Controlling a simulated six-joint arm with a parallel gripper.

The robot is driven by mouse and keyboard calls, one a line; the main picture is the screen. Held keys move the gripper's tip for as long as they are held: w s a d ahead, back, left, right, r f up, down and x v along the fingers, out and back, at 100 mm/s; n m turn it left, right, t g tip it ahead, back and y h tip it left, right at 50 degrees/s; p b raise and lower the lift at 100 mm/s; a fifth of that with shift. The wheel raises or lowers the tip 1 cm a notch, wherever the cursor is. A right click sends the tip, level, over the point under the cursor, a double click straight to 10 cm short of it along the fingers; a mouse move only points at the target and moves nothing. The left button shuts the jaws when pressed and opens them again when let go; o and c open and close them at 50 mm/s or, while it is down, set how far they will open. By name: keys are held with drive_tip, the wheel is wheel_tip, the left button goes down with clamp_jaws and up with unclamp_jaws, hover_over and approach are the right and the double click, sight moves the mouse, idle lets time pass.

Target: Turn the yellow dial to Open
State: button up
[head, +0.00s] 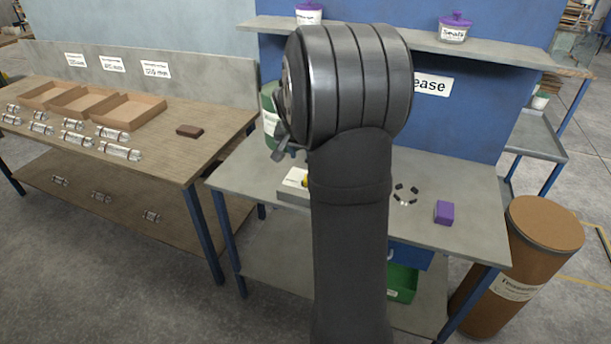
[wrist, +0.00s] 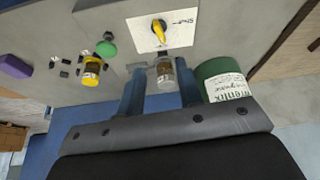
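The yellow dial (wrist: 158,29) sits on a white plate (wrist: 143,40) at the top middle of the wrist view. Its handle lies roughly up and down in that picture. Small dark lettering beside it is too blurred to read surely. In the head view only a yellow sliver (head: 306,181) and part of the white plate (head: 294,186) show, the rest hidden behind my arm. My gripper (wrist: 160,68) is open, its two fingers well apart, and is not touching the dial. A clear jar with brown contents (wrist: 166,76) appears between the fingers; I cannot tell whether they touch it.
A yellow-labelled jar (wrist: 92,70), a green knob (wrist: 106,48), several small dark pieces and a purple block (wrist: 14,66) are on the grey bench. A green labelled container (wrist: 222,80) stands right of the fingers. A shelf (head: 480,49) overhangs the bench (head: 465,185).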

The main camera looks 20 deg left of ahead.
drive_tip(key=x, duration=1.3)
drive_tip(key=shift+w+f, duration=0.1)
drive_tip(key=shift+f, duration=0.05)
